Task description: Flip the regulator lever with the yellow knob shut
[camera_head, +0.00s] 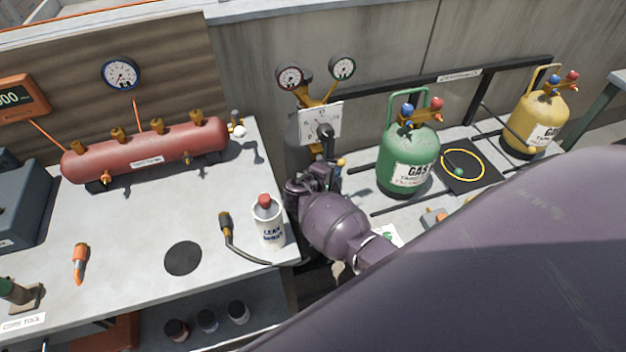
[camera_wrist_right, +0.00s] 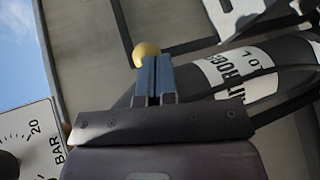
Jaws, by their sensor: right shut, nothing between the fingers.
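The regulator's yellow knob (camera_wrist_right: 146,53) shows in the right wrist view just beyond my fingertips; it also shows in the head view (camera_head: 340,162) as a small ball beside my gripper. Its lever is mostly hidden behind my fingers and hand. My right gripper (camera_wrist_right: 156,62) has its two fingers together with nothing between them. In the head view my right gripper (camera_head: 324,172) is at the regulator, below a white dial plate (camera_head: 318,118). I cannot tell whether the fingertips touch the knob. My left gripper is not in view.
Two round gauges (camera_head: 342,67) stand above the plate. A green gas tank (camera_head: 408,160) stands close to the right, with a yellow tank (camera_head: 537,122) farther off. A white can with a red cap (camera_head: 267,222) stands at the bench edge (camera_head: 280,160). A labelled cylinder (camera_wrist_right: 240,75) is beside my fingers.

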